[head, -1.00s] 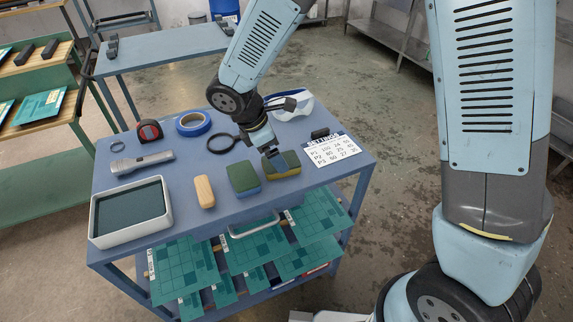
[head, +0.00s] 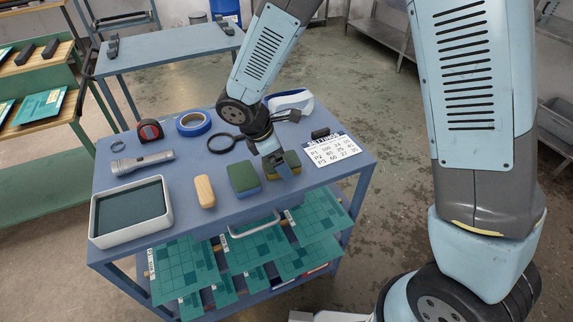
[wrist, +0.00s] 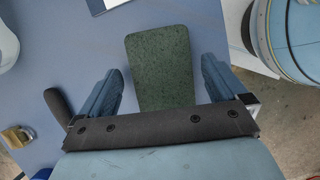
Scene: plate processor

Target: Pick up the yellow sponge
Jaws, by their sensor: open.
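The yellow sponge (head: 293,158), with a green scouring top, lies on the blue cart top (head: 225,160), left of the printed card. In the wrist view, only the green top of the sponge (wrist: 160,60) shows; its yellow side is hidden from above. My gripper (head: 281,172) points down over this sponge and partly covers it in the head view. In the wrist view its jaws are open, one finger on each side of the sponge, with gaps to both. I cannot tell how far the fingertips are above the cart top.
A green-topped sponge with a blue base (head: 243,180) lies close on the left. A wooden-backed block (head: 204,191), a white tray (head: 131,211) and a flashlight (head: 142,163) lie further left.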

